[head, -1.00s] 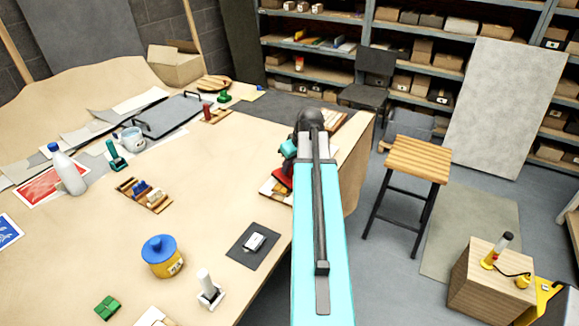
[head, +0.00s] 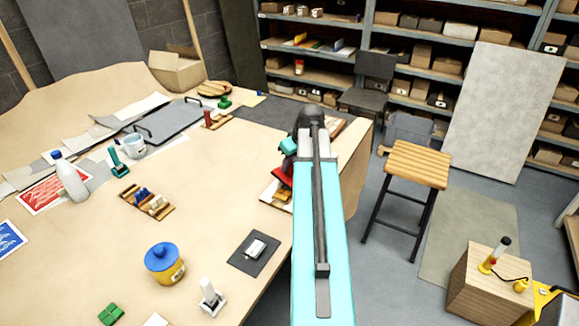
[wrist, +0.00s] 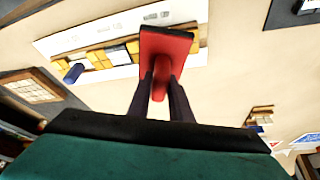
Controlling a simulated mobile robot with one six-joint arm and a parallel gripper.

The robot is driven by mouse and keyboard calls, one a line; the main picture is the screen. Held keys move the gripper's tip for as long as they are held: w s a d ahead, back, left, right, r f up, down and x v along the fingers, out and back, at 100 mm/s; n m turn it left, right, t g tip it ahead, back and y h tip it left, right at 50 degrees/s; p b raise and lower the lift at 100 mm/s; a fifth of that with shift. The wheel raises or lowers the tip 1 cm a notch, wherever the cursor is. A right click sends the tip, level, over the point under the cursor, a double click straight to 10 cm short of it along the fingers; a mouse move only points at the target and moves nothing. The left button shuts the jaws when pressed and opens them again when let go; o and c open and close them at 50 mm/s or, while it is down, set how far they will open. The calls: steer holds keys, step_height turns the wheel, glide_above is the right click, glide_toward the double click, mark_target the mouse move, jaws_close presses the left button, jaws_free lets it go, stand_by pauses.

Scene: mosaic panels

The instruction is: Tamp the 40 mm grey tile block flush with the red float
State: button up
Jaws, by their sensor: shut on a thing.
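My gripper (wrist: 161,92) is shut on the handle of the red float (wrist: 166,52) in the wrist view. The float has a dark edge and is held out ahead of the fingers. It overlaps a white panel (wrist: 60,42) with a row of yellow and pale tiles (wrist: 98,58). I cannot tell whether the float touches the panel or which tile is the 40 mm grey block; the float may hide part of the row. In the head view the red float (head: 283,173) shows beside my arm, over the panel (head: 272,196) near the table's right edge.
A small blue piece (wrist: 73,72) lies at the panel's edge. On the table (head: 215,185) are a yellow pot with a blue lid (head: 163,262), a dark mat (head: 244,262), a wooden rack (head: 146,203) and a white bottle (head: 70,178). A stool (head: 416,168) stands right of the table.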

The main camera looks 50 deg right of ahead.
steer(key=shift+r+p, duration=0.65)
steer(key=shift+r, duration=0.7)
steer(key=shift+w+a, duration=0.1)
